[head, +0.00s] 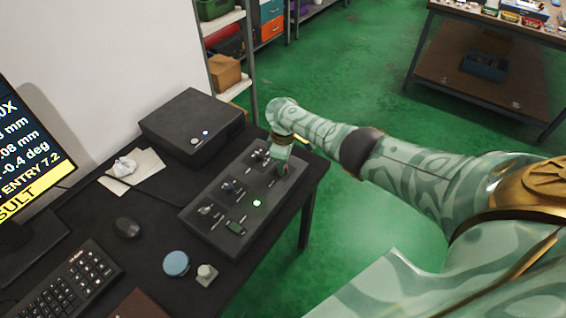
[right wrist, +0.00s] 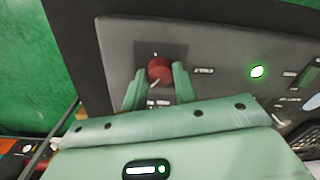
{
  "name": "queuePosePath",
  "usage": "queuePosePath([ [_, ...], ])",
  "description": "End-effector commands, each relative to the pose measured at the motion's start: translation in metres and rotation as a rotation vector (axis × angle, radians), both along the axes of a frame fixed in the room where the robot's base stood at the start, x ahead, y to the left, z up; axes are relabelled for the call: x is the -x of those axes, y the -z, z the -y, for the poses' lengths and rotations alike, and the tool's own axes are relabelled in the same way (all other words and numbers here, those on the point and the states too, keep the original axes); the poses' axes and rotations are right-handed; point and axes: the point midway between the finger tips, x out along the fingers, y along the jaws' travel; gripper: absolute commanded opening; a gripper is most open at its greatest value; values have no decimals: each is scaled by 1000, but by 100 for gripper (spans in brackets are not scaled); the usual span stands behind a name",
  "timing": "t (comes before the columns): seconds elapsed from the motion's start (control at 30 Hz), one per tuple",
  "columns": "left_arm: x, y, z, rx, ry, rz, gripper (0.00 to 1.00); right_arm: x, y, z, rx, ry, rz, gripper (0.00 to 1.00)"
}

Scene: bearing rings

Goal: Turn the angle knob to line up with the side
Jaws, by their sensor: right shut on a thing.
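The control box (head: 215,222) is a dark sloped panel with several knobs, a lit green lamp (head: 257,203) and a small display (head: 235,228). My right gripper (head: 284,158) is at the panel's far right end. In the right wrist view, its two green fingers (right wrist: 159,82) stand on either side of a round red knob (right wrist: 160,68) with a pale pointer mark, and are shut on it. The knob's label is too blurred to read, so I cannot tell whether it is the angle knob. My left gripper is not in view.
A black box (head: 190,125) stands behind the panel. A monitor (head: 25,150), keyboard (head: 65,285), mouse (head: 127,227), blue disc (head: 176,263) and small metal piece (head: 206,274) are on the dark table. Shelves stand behind; green floor lies open to the right.

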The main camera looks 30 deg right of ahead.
Motion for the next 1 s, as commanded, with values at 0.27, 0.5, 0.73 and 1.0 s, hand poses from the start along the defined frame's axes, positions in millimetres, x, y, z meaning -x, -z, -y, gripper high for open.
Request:
queuePosePath([
  [0.27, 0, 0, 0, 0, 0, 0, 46, 0, 0, -2, -4, -71, 1, 5],
  [0.5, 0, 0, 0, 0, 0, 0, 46, -1, 0, -2, -4, -80, 1, 5],
  [0.73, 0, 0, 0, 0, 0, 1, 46, -1, 0, -2, -4, -79, 1, 39],
  [1.0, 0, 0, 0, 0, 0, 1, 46, 0, 0, -1, -2, -78, 2, 50],
])
